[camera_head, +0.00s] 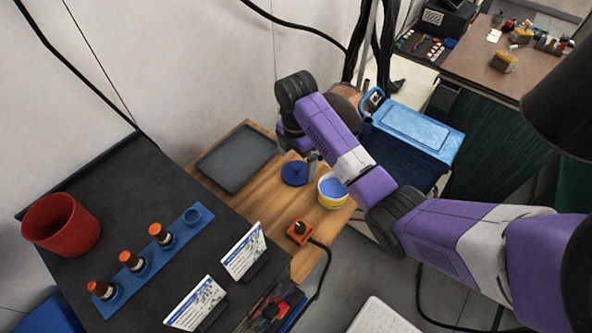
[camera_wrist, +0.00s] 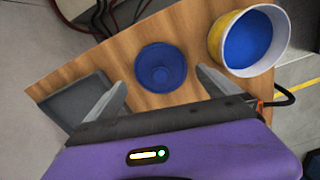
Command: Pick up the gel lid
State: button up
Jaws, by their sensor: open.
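My gripper (camera_wrist: 158,88) is open and empty in the wrist view. The lid lies just beyond and between its two fingertips, with no visible contact. In the head view my gripper (camera_head: 312,160) is partly hidden by my purple arm, above the table close to the lid. A yellow and white tub (camera_wrist: 214,40) with blue contents stands right of the lid; the head view shows it too (camera_head: 327,201).
A grey tray (camera_head: 236,158) lies left of the lid on the wooden table (camera_head: 222,192). An orange device (camera_head: 299,231) with a black cable sits at the table's front. A blue cooler (camera_head: 415,130) stands behind my arm. A black bench with a red bucket (camera_head: 61,224) is at left.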

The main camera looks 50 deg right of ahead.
aim_at(296, 167)
jog(key=shift+s+f, duration=0.1)
jog(key=shift+f, duration=1.6)
jog(key=c, duration=1.2)
jog(key=shift+o, duration=0.2)
jog(key=shift+r, duration=0.15)
